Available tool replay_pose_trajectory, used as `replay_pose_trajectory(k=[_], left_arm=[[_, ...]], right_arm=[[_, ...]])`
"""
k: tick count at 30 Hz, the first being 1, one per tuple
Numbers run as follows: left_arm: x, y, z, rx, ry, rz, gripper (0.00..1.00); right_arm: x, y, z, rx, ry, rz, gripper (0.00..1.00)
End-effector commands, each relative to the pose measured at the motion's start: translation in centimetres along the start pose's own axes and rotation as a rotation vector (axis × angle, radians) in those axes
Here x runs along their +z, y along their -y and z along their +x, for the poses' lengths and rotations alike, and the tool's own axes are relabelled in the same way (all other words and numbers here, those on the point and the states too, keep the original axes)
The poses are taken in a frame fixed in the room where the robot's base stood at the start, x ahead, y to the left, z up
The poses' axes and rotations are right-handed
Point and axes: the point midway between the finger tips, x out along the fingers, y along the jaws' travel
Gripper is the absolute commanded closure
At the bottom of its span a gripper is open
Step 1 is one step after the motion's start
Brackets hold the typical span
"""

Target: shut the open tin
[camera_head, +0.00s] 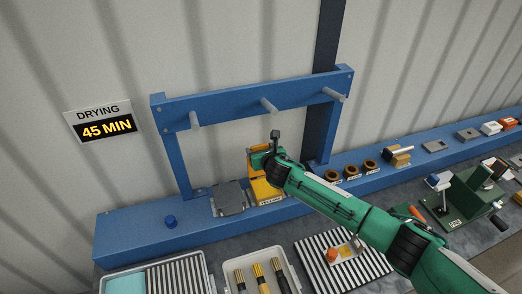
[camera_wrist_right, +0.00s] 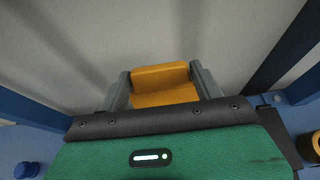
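The yellow tin (camera_head: 265,193) stands on the blue shelf under the rack, with a "YELLOW" label on its front. Its yellow lid (camera_head: 254,150) seems to stand up at the back; my gripper hides part of it. My right gripper (camera_head: 274,146) is over the tin at the lid. In the right wrist view its two fingers (camera_wrist_right: 162,85) are spread apart, with the yellow lid (camera_wrist_right: 160,74) showing between them. Contact with the lid cannot be told. My left gripper is not in view.
The blue rack (camera_head: 243,103) with pegs stands around the tin. A grey flat piece (camera_head: 230,198) sits close left of the tin, and a blue knob (camera_head: 170,222) farther left. Brown rings (camera_head: 351,172) are to the right. A brush tray (camera_head: 226,277) lies in front.

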Motion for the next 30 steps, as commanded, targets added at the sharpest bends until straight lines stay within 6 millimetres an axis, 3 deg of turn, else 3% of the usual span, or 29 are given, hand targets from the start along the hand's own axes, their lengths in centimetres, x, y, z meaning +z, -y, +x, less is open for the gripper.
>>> replay_pose_trajectory(k=[1, 5, 17, 30], left_arm=[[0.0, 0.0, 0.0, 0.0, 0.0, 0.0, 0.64], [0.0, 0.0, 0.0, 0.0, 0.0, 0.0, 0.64], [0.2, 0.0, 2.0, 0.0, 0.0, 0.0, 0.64], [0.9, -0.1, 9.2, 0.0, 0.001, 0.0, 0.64]], right_arm=[[0.0, 0.0, 0.0, 0.0, 0.0, 0.0, 0.52], [0.0, 0.0, 0.0, -0.001, 0.0, 0.0, 0.75], [-0.8, 0.1, -0.6, -0.001, 0.06, 0.0, 0.75], [-2.7, 0.0, -2.8, 0.0, 0.288, 0.001, 0.75]])
